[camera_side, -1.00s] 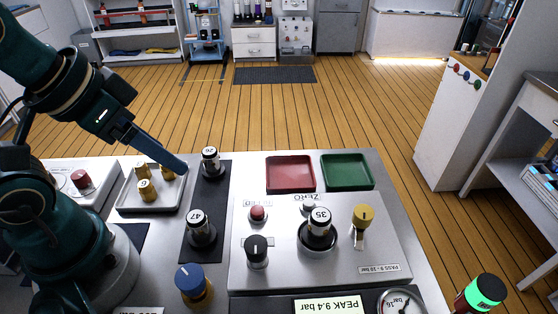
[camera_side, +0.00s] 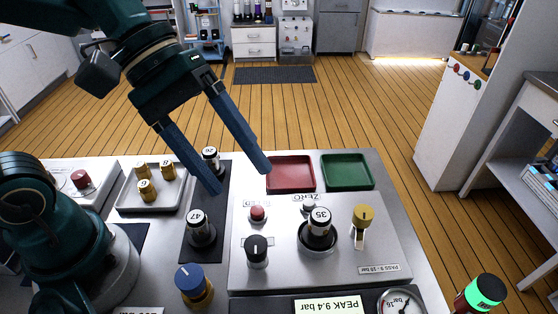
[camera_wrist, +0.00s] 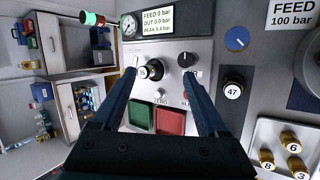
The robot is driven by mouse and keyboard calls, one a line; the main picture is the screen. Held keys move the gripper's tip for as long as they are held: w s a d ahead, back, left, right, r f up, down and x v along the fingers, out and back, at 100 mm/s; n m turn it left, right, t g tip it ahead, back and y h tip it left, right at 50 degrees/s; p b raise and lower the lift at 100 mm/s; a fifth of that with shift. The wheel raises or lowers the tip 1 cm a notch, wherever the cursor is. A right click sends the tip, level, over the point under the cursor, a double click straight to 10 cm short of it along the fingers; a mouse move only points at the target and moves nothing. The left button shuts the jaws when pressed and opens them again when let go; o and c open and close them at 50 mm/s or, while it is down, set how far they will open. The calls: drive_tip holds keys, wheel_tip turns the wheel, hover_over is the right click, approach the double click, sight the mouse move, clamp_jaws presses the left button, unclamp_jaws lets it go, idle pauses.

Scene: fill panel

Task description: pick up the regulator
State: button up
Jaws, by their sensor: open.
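The likely regulator (camera_side: 193,286), a brass body with a blue knob, stands at the near left of the panel in the side view. Its blue top shows at the upper right of the wrist view (camera_wrist: 237,39). Nothing in view names it as the regulator. My gripper (camera_side: 239,180) is open and empty, above the bench near the red tray, well behind and to the right of the blue-knobbed piece. In the wrist view my gripper (camera_wrist: 159,72) frames the panel area around cylinder 35, with the blue knob outside its fingers.
Cylinder 47 (camera_side: 201,230) and cylinder 26 (camera_side: 211,161) stand on a dark strip. Cylinder 35 (camera_side: 319,228) stands in the panel, beside a black knob (camera_side: 256,251) and yellow handle (camera_side: 362,216). A grey tray (camera_side: 152,207) holds brass fittings. Red (camera_side: 290,174) and green (camera_side: 347,171) trays look empty.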

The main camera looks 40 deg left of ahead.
drive_tip(key=w+d+f+n+g+h, duration=0.1)
drive_tip(key=w+d+f+n+h, duration=0.25)
drive_tip(key=w+n, duration=0.3)
drive_tip(key=n+h, duration=0.2)
drive_tip(key=n, duration=0.3)
approach(319, 224)
drive_tip(key=shift+m+g, duration=0.25)
drive_tip(key=shift+g, duration=0.05)
drive_tip(key=d+f, duration=0.1)
drive_tip(key=w+d+f, duration=0.2)
drive_tip(key=f, duration=0.1)
drive_tip(key=shift+w+d+f, duration=0.1)
drive_tip(key=shift+d, duration=0.25)
drive_tip(key=shift+f, duration=0.3)
drive_tip(key=shift+d+f, duration=0.15)
drive_tip(key=shift+d, duration=0.15)
drive_tip(key=shift+x, duration=2.15)
clamp_jaws()
